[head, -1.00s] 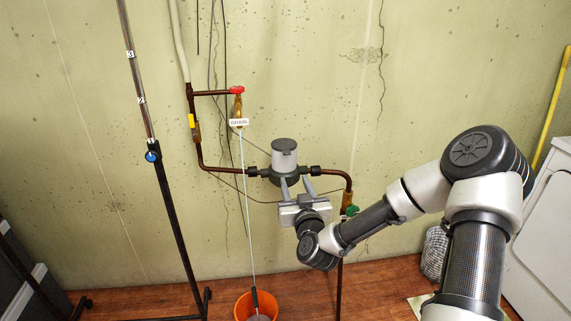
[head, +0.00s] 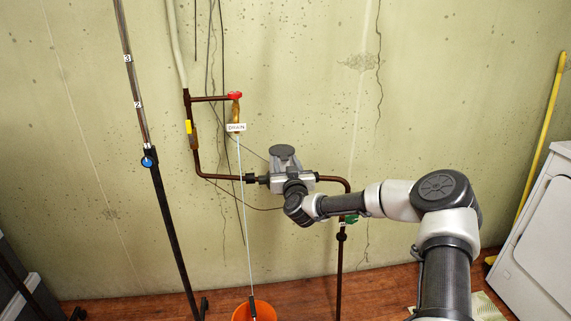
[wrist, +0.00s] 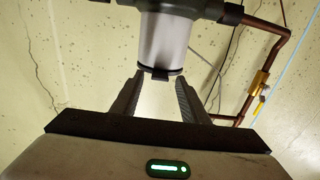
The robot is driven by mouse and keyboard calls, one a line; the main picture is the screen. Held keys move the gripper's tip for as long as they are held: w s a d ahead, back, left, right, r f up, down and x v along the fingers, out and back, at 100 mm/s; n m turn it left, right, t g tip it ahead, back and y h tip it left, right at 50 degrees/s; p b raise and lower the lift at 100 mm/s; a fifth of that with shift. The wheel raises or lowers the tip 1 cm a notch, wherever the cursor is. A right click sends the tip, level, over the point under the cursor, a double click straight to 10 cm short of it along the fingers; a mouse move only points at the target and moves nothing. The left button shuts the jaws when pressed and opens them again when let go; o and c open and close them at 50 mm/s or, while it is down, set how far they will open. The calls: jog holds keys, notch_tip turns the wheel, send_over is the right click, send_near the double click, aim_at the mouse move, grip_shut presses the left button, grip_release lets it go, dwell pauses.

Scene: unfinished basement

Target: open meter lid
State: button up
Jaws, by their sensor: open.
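The water meter sits in the copper pipe line on the wall. In the head view its grey top, the lid (head: 283,151), shows above my gripper (head: 285,158), which hides most of the body. In the wrist view the pale cylindrical meter body (wrist: 166,40) hangs from the top edge, with a dark rim and small tab (wrist: 160,73) at its near end. The lid looks shut. My gripper (wrist: 157,78) is open and empty, its two fingers apart on either side of the tab. Whether a finger touches it, I cannot tell.
A red-handled drain valve (head: 235,96) and tag are left of the meter, with a thin line running down to an orange bucket (head: 254,311). A dark stand (head: 170,210) is further left. A green valve (head: 351,218) is below right. A white appliance (head: 548,235) stands far right.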

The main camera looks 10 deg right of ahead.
jog(key=shift+w, duration=0.55)
grip_shut()
